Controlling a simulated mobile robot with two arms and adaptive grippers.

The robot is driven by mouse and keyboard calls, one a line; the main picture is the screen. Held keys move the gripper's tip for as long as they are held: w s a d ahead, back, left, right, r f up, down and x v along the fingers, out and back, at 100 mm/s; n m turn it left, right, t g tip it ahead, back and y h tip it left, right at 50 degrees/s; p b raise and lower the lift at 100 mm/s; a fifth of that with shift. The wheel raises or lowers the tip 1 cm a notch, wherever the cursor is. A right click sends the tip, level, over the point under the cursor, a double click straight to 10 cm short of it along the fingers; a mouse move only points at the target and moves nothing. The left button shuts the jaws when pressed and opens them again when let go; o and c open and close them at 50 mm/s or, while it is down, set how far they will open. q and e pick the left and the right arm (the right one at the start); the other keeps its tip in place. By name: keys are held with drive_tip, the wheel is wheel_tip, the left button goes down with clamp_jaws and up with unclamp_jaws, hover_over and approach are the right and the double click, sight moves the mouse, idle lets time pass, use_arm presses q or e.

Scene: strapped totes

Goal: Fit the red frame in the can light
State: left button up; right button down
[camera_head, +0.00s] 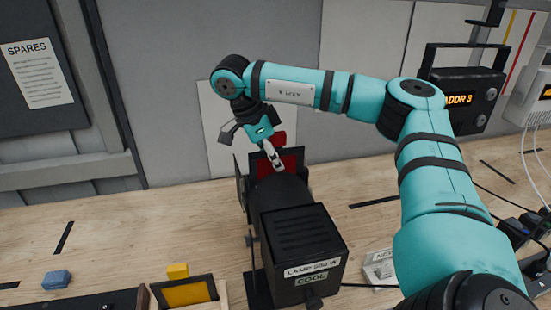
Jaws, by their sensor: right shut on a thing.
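The black can light (300,246) stands on the wooden bench, its rear box labelled "LAMP 500 W" and "COOL" facing me. Its open front with black flaps points away, toward the wall. My right gripper (273,158) reaches down over the front end of the light and is shut on the red frame (291,161). The red frame is at the light's front, between the flaps. The lamp body hides its lower part, so I cannot tell whether it is seated in the slot. My left gripper is not in view.
A blue block (56,280) lies further left. Cables lie at the right edge.

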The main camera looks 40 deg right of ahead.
drive_tip(key=shift+f, duration=0.3)
drive_tip(key=c, duration=1.4)
unclamp_jaws()
drive_tip(key=v, duration=1.2)
drive_tip(key=shift+r, duration=0.1)
